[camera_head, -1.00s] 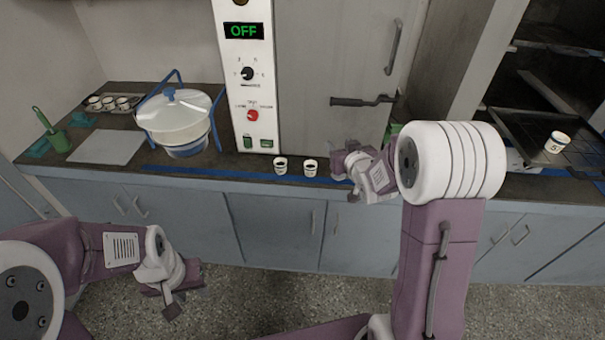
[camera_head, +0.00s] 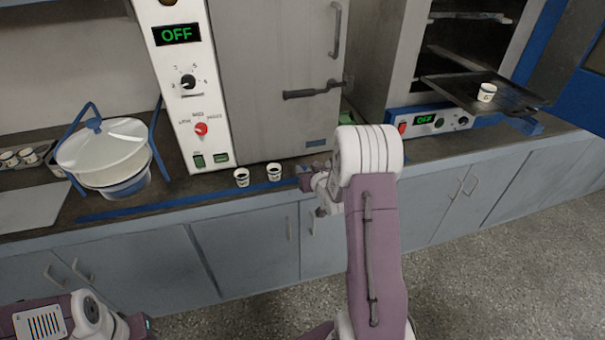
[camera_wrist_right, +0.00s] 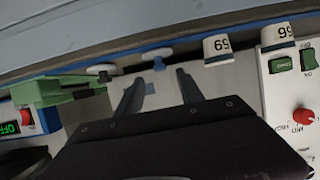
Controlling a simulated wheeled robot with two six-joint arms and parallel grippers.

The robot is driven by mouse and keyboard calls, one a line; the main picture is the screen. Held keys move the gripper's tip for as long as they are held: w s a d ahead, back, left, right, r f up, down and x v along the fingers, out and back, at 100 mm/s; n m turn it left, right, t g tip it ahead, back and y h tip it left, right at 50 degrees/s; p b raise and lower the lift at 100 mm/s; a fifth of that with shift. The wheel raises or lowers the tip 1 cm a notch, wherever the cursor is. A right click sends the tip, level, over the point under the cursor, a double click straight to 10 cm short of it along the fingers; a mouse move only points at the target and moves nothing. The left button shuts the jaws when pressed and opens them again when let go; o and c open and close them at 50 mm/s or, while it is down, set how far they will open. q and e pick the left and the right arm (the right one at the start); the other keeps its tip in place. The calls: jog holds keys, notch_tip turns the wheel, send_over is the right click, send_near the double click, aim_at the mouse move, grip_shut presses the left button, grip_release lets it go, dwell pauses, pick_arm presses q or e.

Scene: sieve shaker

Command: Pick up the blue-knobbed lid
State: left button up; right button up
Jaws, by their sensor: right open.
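My right gripper (camera_head: 308,177) is well to the right of the lid, near the counter's front edge beside two small cups. In the right wrist view, its two dark fingers (camera_wrist_right: 160,88) are apart with nothing between them. My left gripper (camera_head: 140,326) is at the bottom left, below the counter and mostly cut off, so its jaws are unclear.
Two small white cups (camera_head: 242,177) (camera_head: 274,172) stand on the counter before the tall oven (camera_head: 275,85), marked OFF. A grey board (camera_head: 30,207) and several cups lie at the left. A dark tray (camera_head: 450,92) with one cup (camera_head: 487,92) juts out at the right.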

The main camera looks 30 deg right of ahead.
aim_at(303, 166)
jog(key=x, duration=0.3)
jog(key=shift+s+d+f, duration=0.1)
jog(key=shift+d, duration=0.05)
jog(key=x, duration=0.5)
jog(key=shift+a+f+b, duration=0.25)
jog(key=shift+b, duration=0.05)
jog(key=shift+r, duration=0.1)
grip_shut()
